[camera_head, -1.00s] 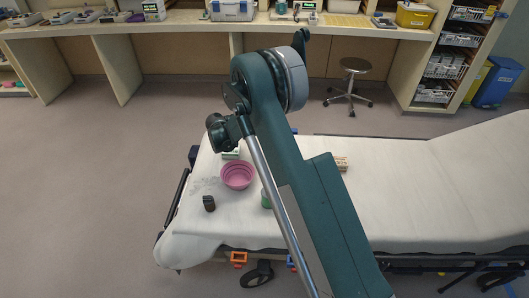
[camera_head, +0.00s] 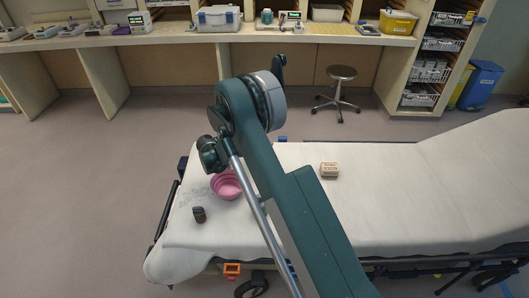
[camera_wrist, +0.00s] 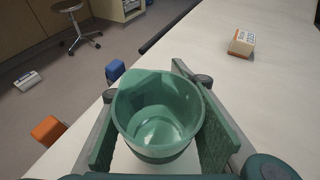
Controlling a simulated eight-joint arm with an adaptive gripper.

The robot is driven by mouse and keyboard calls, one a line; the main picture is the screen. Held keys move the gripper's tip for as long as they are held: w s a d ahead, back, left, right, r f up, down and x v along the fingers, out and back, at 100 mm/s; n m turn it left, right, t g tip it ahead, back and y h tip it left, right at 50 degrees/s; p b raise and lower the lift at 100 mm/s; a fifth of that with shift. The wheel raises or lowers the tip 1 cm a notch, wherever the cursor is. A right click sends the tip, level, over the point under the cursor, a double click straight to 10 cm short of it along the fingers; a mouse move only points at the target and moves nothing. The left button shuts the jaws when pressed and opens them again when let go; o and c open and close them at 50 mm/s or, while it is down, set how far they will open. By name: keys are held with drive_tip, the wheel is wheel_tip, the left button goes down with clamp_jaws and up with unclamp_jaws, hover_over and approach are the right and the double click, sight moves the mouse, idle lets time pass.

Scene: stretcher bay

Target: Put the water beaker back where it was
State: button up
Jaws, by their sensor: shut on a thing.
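A translucent green beaker (camera_wrist: 158,118) with a spout stands open side up between the fingers of my gripper (camera_wrist: 160,105) in the wrist view. The two green finger pads press on it from left and right. I look down into it; whether it holds water I cannot tell. White sheet shows below and around it, near the stretcher's edge; whether its base touches the sheet is hidden. In the head view my arm covers the gripper and the beaker.
On the stretcher (camera_head: 420,200) lie a pink bowl (camera_head: 226,187), a small dark object (camera_head: 199,214) and a small tan-and-white box (camera_head: 330,170). The box also shows in the wrist view (camera_wrist: 242,43). The sheet right of my arm is mostly clear. A stool (camera_head: 341,90) stands behind.

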drive_tip(key=shift+f+b, duration=0.5)
drive_tip(key=shift+f, duration=1.4)
drive_tip(key=shift+f, duration=0.1)
drive_tip(key=o, duration=1.3)
drive_tip(key=shift+r, duration=0.2)
drive_tip(key=p+v, duration=0.2)
drive_tip(key=v, duration=1)
drive_tip(key=shift+p, duration=0.4)
